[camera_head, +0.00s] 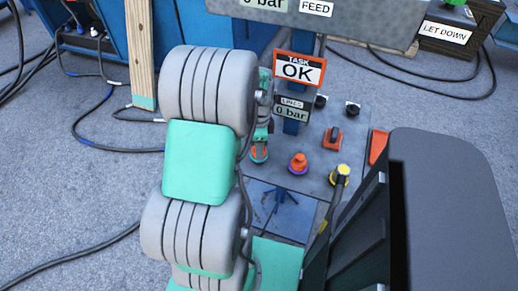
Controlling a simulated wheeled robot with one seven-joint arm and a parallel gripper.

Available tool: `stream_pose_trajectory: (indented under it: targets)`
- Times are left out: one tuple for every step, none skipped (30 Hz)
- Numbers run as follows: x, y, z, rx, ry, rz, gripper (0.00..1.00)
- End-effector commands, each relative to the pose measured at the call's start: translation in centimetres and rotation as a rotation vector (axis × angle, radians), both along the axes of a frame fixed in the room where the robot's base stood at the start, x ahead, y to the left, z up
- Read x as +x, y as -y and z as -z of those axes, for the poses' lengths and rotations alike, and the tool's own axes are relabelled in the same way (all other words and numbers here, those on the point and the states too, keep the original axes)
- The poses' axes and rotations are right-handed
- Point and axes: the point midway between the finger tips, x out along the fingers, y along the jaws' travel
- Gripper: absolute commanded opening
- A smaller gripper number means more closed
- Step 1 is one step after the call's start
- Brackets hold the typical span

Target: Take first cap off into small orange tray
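An orange cap-like part (298,161) with a purple ring at its base stands upright on the grey panel. A yellow round part (342,171) sits to its right, beside the dark bulk at the right. Which of these is the first cap I cannot tell. A small orange piece (378,146) shows at the panel's right edge, mostly hidden by the grey and dark shape; it may be the small orange tray. My grey and mint-green arm fills the middle left. I cannot make out my gripper's fingers.
The panel also carries a red-orange handle (332,138), two black knobs (320,101) (352,108) and a teal fitting (258,153) with an orange ring. A "TASK OK" sign (299,70) stands behind. Cables lie on the floor; a wooden post (140,50) stands left.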

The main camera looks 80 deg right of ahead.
Motion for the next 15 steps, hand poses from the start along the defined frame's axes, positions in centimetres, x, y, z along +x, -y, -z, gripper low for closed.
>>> stream_pose_trajectory:
  targets:
    - [0.01, 0.00, -0.01, 0.000, 0.000, 0.000, 0.10]
    - [0.01, 0.00, -0.01, 0.000, 0.000, 0.000, 0.08]
    - [0.01, 0.00, -0.02, 0.000, 0.000, 0.000, 0.05]
    - [0.01, 0.00, -0.02, 0.000, 0.000, 0.000, 0.02]
    - [0.01, 0.00, -0.02, 0.000, 0.000, 0.000, 0.00]
    - [0.01, 0.00, -0.02, 0.000, 0.000, 0.000, 0.00]
    - [0.01, 0.01, -0.03, 0.000, 0.000, 0.000, 0.00]
    - [0.01, 0.01, -0.03, 0.000, 0.000, 0.000, 0.00]
    - [0.01, 0.01, -0.03, 0.000, 0.000, 0.000, 0.00]
    - [0.01, 0.01, -0.03, 0.000, 0.000, 0.000, 0.00]
    - [0.01, 0.01, -0.03, 0.000, 0.000, 0.000, 0.00]
    - [0.01, 0.01, -0.05, 0.000, 0.000, 0.000, 0.00]
    - [0.02, 0.02, -0.09, 0.000, 0.000, 0.000, 0.00]
    - [0.02, 0.03, -0.17, -0.001, 0.000, 0.000, 0.00]
    - [0.02, 0.04, -0.36, -0.001, 0.000, 0.000, 0.00]
